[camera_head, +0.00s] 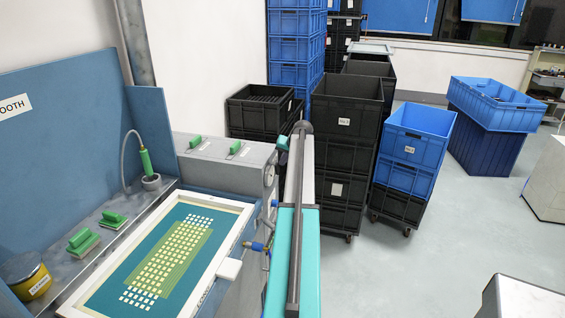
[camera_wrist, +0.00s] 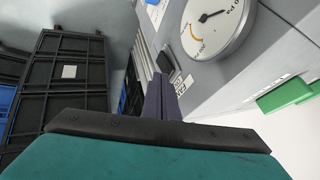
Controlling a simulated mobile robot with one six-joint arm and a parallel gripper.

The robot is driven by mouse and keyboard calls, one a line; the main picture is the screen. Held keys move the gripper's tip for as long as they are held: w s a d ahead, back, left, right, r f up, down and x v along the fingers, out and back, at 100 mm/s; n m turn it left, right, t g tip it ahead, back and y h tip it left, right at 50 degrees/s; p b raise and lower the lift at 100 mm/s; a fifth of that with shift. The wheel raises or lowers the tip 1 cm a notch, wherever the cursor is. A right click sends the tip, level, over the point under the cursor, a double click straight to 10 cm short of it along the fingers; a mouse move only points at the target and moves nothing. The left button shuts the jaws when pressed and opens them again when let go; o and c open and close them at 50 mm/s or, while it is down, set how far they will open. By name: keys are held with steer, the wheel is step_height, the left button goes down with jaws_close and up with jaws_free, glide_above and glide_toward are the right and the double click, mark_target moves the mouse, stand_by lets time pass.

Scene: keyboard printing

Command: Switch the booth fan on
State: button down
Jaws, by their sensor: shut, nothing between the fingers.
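The booth's grey control box (camera_head: 225,158) stands behind the screen frame in the head view. A round pressure gauge (camera_wrist: 216,22) is on its side face, seen edge-on in the head view. In the wrist view, a small dark part (camera_wrist: 168,62) and a white label (camera_wrist: 181,84) are below the gauge; the label's text is too small to read, and I cannot tell if the part is the fan switch. My gripper (camera_wrist: 160,80) is shut and empty, its dark fingers close to the label. I cannot tell whether the fingertips touch the panel.
Stacked black crates (camera_head: 345,125) stand beyond my arm, with blue crates (camera_head: 415,140) to their right. A screen frame (camera_head: 240,212) lies in the booth. Green-handled tools (camera_head: 83,240) and a yellow tin (camera_head: 38,285) are at left.

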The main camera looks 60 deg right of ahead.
steer(key=b+v, duration=0.2)
steer(key=v, duration=0.9)
steer(key=shift+s+d+r+b, duration=0.2)
steer(key=shift+s+d+b, duration=0.05)
steer(key=shift+s+b, duration=0.15)
